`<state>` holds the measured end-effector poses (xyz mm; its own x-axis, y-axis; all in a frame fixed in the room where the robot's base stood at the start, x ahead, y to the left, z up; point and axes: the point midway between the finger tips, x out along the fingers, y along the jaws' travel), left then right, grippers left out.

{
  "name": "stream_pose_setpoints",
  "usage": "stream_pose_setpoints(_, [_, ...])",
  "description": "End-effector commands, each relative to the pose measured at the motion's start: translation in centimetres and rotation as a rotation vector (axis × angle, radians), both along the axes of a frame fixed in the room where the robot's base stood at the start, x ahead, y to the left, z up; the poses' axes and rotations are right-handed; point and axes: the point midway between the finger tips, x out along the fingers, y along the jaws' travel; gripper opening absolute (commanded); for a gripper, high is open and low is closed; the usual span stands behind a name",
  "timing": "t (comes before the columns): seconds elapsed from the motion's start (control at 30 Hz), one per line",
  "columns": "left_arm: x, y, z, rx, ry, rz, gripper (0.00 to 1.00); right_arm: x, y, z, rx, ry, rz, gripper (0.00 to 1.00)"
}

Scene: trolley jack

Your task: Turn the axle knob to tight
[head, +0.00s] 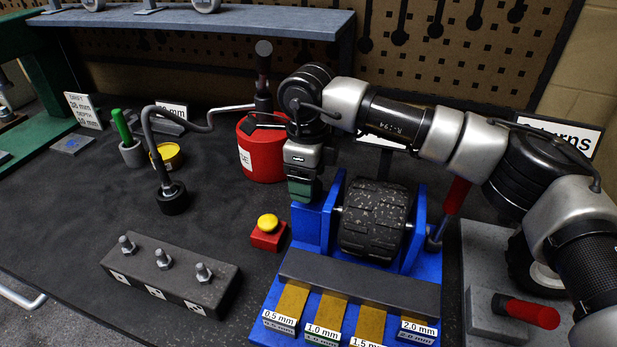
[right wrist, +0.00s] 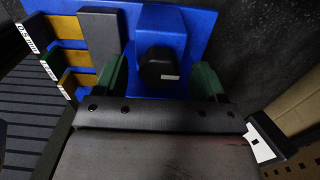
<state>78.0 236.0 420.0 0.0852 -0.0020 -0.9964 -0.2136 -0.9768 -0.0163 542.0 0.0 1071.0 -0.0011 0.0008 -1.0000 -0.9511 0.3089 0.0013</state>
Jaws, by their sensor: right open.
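The axle knob (right wrist: 158,67) is a dark, rounded block with a small white mark near its edge, on the blue bracket (right wrist: 160,27) in the right wrist view. In the head view my right gripper hides it. The black treaded wheel (head: 373,220) sits between blue uprights on the blue stand (head: 262,318). My right gripper (head: 304,190) is at the left upright, pointing down. Its green fingers are open, one on each side of the knob in the wrist view; I cannot tell whether they touch it. My left gripper is not in view.
A red button box with yellow top (head: 267,226) stands left of the stand. Gauge strips (head: 327,310) lie in front of the wheel. A red can (head: 262,148) stands behind, and a bolt block (head: 170,277) at left. The dark bench between is mostly clear.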

Motion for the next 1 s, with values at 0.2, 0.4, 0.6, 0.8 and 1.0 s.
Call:
stream_pose_setpoints(0.2, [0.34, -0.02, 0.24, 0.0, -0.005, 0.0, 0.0, -0.02, -0.02, -1.16, 0.0, -0.001, 0.0, 0.7])
stream_pose_setpoints(0.4, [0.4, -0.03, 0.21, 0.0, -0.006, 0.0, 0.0, -0.01, -0.02, -1.19, 0.0, -0.001, 0.0, 0.7])
stream_pose_setpoints(0.6, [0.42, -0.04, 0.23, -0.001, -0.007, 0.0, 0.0, -0.01, -0.02, -1.16, 0.0, -0.001, 0.0, 0.43])
stream_pose_setpoints(0.8, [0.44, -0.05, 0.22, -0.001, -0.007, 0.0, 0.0, -0.01, -0.02, -1.14, 0.0, -0.001, 0.0, 0.21])
stream_pose_setpoints(1.0, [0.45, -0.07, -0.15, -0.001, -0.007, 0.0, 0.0, 0.01, -0.01, -1.23, 0.0, -0.001, -0.028, 0.21])
